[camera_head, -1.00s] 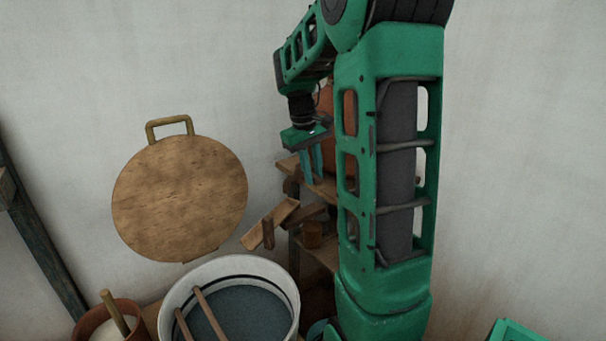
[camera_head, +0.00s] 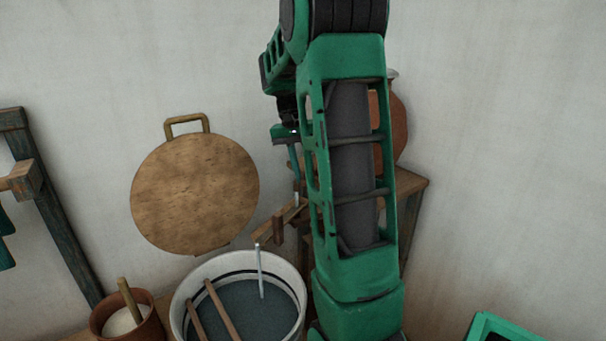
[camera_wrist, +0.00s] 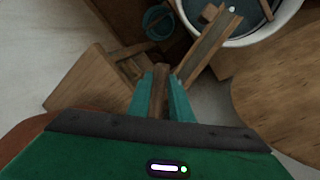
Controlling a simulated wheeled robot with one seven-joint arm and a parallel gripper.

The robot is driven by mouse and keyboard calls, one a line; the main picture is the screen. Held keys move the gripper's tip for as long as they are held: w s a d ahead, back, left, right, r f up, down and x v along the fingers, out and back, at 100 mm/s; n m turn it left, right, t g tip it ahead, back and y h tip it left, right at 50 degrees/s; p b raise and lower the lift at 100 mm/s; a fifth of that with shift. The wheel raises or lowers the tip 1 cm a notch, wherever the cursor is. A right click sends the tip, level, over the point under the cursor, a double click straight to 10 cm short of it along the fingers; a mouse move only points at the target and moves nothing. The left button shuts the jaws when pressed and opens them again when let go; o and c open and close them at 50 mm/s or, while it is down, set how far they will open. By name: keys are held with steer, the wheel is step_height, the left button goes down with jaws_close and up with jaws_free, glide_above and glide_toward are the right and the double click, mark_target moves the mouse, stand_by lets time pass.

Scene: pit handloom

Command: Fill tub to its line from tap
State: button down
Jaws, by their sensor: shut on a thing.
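The white tub (camera_head: 293,279) stands at the lower middle with dark water (camera_head: 250,306) inside. A dark line (camera_head: 222,277) runs around its inner wall, and the water surface lies below it. A pale thin stream (camera_head: 260,272) falls into the tub from the end of a wooden spout (camera_wrist: 208,48). My gripper (camera_head: 296,175) is beside the wooden stand, partly hidden by my arm. In the wrist view my gripper (camera_wrist: 162,75) is shut on a wooden tap handle (camera_wrist: 158,92). The tap's body is mostly hidden.
Two wooden sticks (camera_head: 222,310) lie across the tub. A clay pot with a stick (camera_head: 148,327) stands to its left. A clay jar (camera_head: 399,125) sits on the wooden stand (camera_head: 411,190). A round wooden disc (camera_head: 195,194) hangs behind. A teal bucket (camera_wrist: 157,22) is below.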

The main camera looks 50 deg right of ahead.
steer(key=shift+w+a+m, duration=0.15)
steer(key=shift+w+m, duration=0.1)
steer(key=shift+m, duration=0.05)
stand_by(0.4)
steer(key=c, duration=1.6)
jaws_free()
steer(key=shift+r, duration=0.1)
steer(key=r, duration=0.3)
steer(key=w+r, duration=0.1)
steer(key=r, duration=0.3)
steer(key=w+a+r, duration=0.1)
steer(key=r, duration=0.2)
steer(key=shift+r, duration=0.2)
